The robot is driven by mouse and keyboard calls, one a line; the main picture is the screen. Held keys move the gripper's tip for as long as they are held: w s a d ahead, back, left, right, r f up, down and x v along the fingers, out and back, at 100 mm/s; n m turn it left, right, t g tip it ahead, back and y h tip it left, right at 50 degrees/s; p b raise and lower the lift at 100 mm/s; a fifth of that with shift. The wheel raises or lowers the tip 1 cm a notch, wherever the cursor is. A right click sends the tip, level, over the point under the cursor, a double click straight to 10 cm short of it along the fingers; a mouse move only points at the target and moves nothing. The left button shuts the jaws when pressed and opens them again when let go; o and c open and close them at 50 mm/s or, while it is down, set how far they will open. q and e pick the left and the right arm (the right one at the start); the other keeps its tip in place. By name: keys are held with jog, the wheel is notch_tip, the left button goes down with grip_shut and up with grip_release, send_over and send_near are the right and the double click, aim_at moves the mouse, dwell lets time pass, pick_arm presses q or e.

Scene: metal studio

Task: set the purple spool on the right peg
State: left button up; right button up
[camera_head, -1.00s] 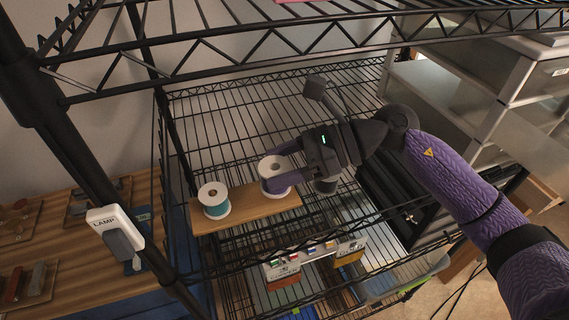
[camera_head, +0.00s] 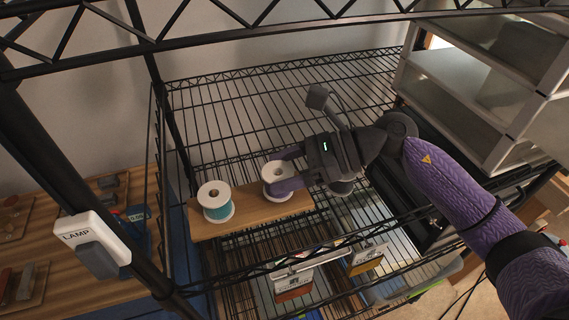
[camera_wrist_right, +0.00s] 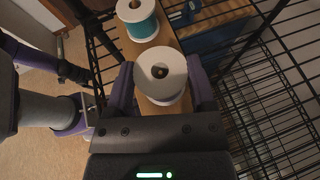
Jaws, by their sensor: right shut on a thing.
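The purple spool (camera_head: 277,168), with white flanges, is at the right part of a narrow wooden board (camera_head: 245,220) on the wire shelf. It also shows in the right wrist view (camera_wrist_right: 158,68), where a small brass-coloured tip shows in its centre hole. My right gripper (camera_head: 284,177) is shut on the spool, a finger on either side. The spool looks upright and at or very near the board; I cannot tell whether it touches. The right peg is otherwise hidden by the spool. A teal spool (camera_head: 216,202) stands upright on the board's left part.
A shelf post with a lamp switch (camera_head: 92,243) stands at the front left. Wire shelf rails run above and in front of the board. Small label cards (camera_head: 292,283) hang below the front rail. The wire shelf behind the board is clear.

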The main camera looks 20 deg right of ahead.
dwell(0.4)
jog(key=shift+b, duration=0.3)
dwell(0.3)
dwell(0.4)
jog(key=shift+f+b, duration=0.6)
jog(key=shift+b, duration=0.25)
jog(key=o, duration=1)
jog(key=shift+c, duration=0.2)
